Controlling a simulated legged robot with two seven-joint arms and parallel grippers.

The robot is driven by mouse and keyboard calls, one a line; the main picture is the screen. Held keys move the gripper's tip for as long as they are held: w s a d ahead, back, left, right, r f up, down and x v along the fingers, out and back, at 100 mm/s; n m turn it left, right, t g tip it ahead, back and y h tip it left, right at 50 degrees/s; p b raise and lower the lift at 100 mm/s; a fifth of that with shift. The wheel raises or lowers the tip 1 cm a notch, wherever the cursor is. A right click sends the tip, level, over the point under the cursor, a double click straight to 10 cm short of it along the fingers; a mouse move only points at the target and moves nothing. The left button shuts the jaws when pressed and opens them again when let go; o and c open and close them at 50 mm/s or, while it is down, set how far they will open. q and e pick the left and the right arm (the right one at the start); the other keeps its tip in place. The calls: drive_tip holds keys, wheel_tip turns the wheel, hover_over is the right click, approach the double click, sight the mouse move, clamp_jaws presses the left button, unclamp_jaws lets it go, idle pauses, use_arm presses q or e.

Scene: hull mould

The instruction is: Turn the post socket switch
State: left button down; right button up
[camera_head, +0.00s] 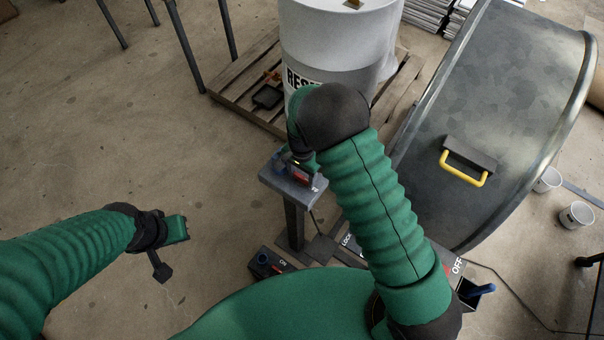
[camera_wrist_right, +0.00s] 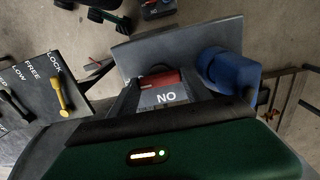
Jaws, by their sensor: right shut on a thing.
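The post socket (camera_head: 301,177) sits on a grey plate (camera_head: 318,187) on top of a short post. A blue plug (camera_wrist_right: 230,70) stands beside the switch. My right gripper (camera_head: 298,168) reaches down to the socket from above and is shut on the switch; the wrist's dark housing hides most of the grip. My left gripper (camera_head: 168,247) hangs over bare floor at the left, apart from everything; its jaw opening does not show clearly.
A white drum (camera_head: 335,45) stands on a wooden pallet (camera_head: 240,85) behind the post. A large metal mould (camera_head: 490,95) with a yellow handle fills the right. A black box (camera_head: 268,264) lies near the post's foot. A lever panel (camera_wrist_right: 40,85) is beside the post. Left floor is clear.

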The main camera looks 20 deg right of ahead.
sight(302, 176)
drive_tip(key=shift+w+r, duration=0.1)
drive_tip(key=shift+w, duration=0.05)
drive_tip(key=o, duration=1.4)
drive_tip(key=shift+a, duration=0.1)
drive_tip(key=shift+c, duration=0.2)
wheel_tip(302, 176, up, 17)
drive_tip(key=b, duration=0.1)
drive_tip(key=s+d+f+n+t, duration=0.1)
drive_tip(key=s+d+n, duration=0.1)
drive_tip(key=s+n, duration=0.3)
drive_tip(key=s+d+f+n+t, duration=0.1)
drive_tip(key=s+d+n, duration=0.2)
drive_tip(key=s, duration=0.7)
drive_tip(key=n, duration=0.2)
drive_tip(key=shift+s+f+n+t, duration=0.15)
drive_tip(key=shift+f+n+t, duration=0.05)
drive_tip(key=shift+n+t, duration=0.1)
